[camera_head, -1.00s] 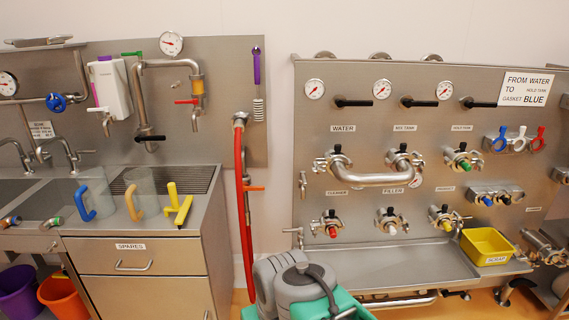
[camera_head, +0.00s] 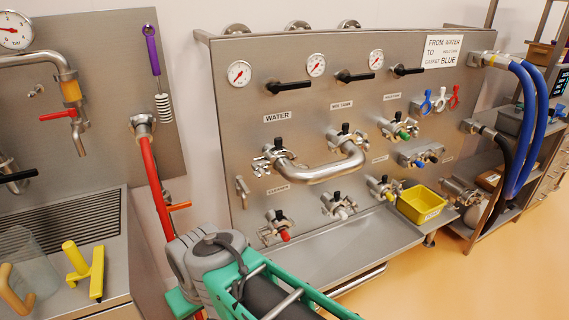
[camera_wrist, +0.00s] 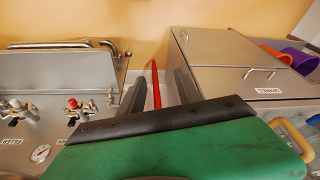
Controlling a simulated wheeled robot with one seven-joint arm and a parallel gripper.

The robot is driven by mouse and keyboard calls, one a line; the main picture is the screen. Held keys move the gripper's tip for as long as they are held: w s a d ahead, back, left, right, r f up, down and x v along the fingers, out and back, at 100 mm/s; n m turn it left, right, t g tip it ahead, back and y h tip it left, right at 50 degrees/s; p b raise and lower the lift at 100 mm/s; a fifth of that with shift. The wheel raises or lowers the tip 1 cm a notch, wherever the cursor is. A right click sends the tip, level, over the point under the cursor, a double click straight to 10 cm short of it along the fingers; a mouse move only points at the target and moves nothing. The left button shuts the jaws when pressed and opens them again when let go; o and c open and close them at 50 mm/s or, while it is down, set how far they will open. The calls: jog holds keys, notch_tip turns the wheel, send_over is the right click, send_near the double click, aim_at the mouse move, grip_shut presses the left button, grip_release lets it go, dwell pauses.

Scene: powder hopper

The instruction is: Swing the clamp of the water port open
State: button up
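The water port (camera_head: 268,160) is on the steel panel under the WATER label (camera_head: 277,117) in the head view. Its clamp has a black knob (camera_head: 279,143) on top and sits around the joint with the U-shaped steel pipe (camera_head: 318,174), which runs to the mix tank port (camera_head: 345,136). The clamp looks closed, but it is small. My gripper (camera_wrist: 158,84) shows in the wrist view with its two dark fingers apart and nothing between them; a red hose lies behind, beyond them. The water port cannot be made out in the wrist view.
The lower ports include one with a red tip (camera_head: 284,236). A yellow scrap bin (camera_head: 422,204) stands at the tray's right end. The red hose (camera_head: 155,185) hangs left of the panel. The spares cabinet (camera_wrist: 232,84) shows in the wrist view. Blue hoses (camera_head: 530,120) hang at far right.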

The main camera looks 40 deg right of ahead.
aim_at(273, 159)
jog(key=w+d+r+m+t+b, duration=0.2)
jog(key=w+d+m+t, duration=0.5)
jog(key=w+d+m, duration=0.75)
jog(key=s+d+r+m+t+h, duration=0.1)
jog(key=d+r+m+t+h, duration=0.3)
jog(key=d+m, duration=0.55)
jog(key=s+d+r+m+t+h, duration=0.1)
jog(key=d+r+m+t, duration=0.2)
jog(key=d+r+m, duration=0.6)
jog(key=shift+n, duration=0.3)
jog(key=w+d+f, duration=0.1)
jog(key=w, duration=0.1)
jog(key=w+d+p, duration=0.1)
jog(key=w+d, duration=0.1)
jog(key=w, duration=0.1)
jog(key=w+d+f, duration=0.1)
jog(key=w, duration=0.1)
jog(key=shift+w+d+f, duration=0.25)
jog(key=shift+f, duration=0.1)
jog(key=shift+w+d+f, duration=0.1)
jog(key=shift+w+d, duration=0.05)
jog(key=shift+w, duration=0.25)
jog(key=shift+c, duration=0.2)
grip_shut()
